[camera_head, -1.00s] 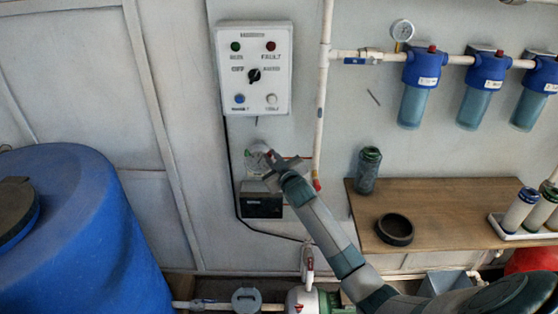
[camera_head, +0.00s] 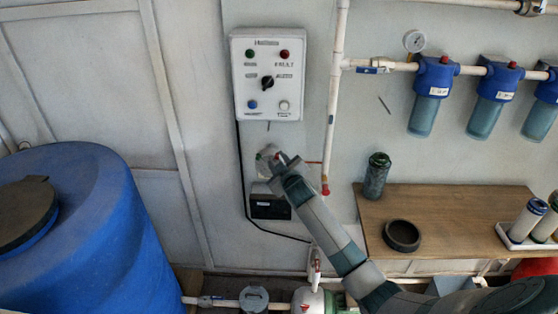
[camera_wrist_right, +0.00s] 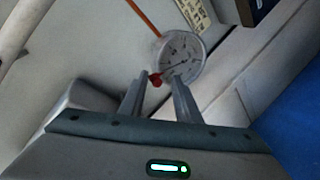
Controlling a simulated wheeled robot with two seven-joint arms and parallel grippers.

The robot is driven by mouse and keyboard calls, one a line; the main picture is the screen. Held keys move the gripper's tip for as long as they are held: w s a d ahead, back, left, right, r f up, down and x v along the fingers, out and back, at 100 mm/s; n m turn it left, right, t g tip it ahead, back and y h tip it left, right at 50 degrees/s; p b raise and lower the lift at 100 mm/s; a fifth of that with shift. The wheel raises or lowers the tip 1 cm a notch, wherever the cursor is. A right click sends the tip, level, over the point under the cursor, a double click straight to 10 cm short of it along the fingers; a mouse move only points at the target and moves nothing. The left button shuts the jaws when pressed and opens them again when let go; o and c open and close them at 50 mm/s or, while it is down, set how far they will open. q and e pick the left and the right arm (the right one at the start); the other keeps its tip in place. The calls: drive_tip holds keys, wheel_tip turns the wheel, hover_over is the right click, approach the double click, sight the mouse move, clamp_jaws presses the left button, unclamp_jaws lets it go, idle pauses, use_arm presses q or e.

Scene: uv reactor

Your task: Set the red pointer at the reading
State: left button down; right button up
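A round white-faced gauge (camera_wrist_right: 190,50) with dark markings is in the right wrist view, just beyond my right fingertips. A small red piece (camera_wrist_right: 156,79) at its lower-left rim, which looks like the red pointer's knob, lies between the fingertips, closer to the left one. My right gripper (camera_wrist_right: 161,80) is open, with a gap between the fingers; contact with the red piece cannot be told. In the head view my right gripper (camera_head: 275,160) is at the wall below the control box and hides most of the gauge. My left gripper is out of view.
A white control box (camera_head: 267,75) is on the wall above my gripper, with a black box (camera_head: 270,207) below. A vertical white pipe (camera_head: 334,110) runs to the right. A wooden bench (camera_head: 455,220) and a blue tank (camera_head: 100,230) flank the area.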

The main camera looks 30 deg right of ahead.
drive_tip(key=shift+s+r, duration=0.1)
drive_tip(key=shift+r, duration=0.1)
drive_tip(key=b+v, duration=0.4)
drive_tip(key=v, duration=1.3)
drive_tip(key=shift+a+f, duration=0.1)
idle(0.4)
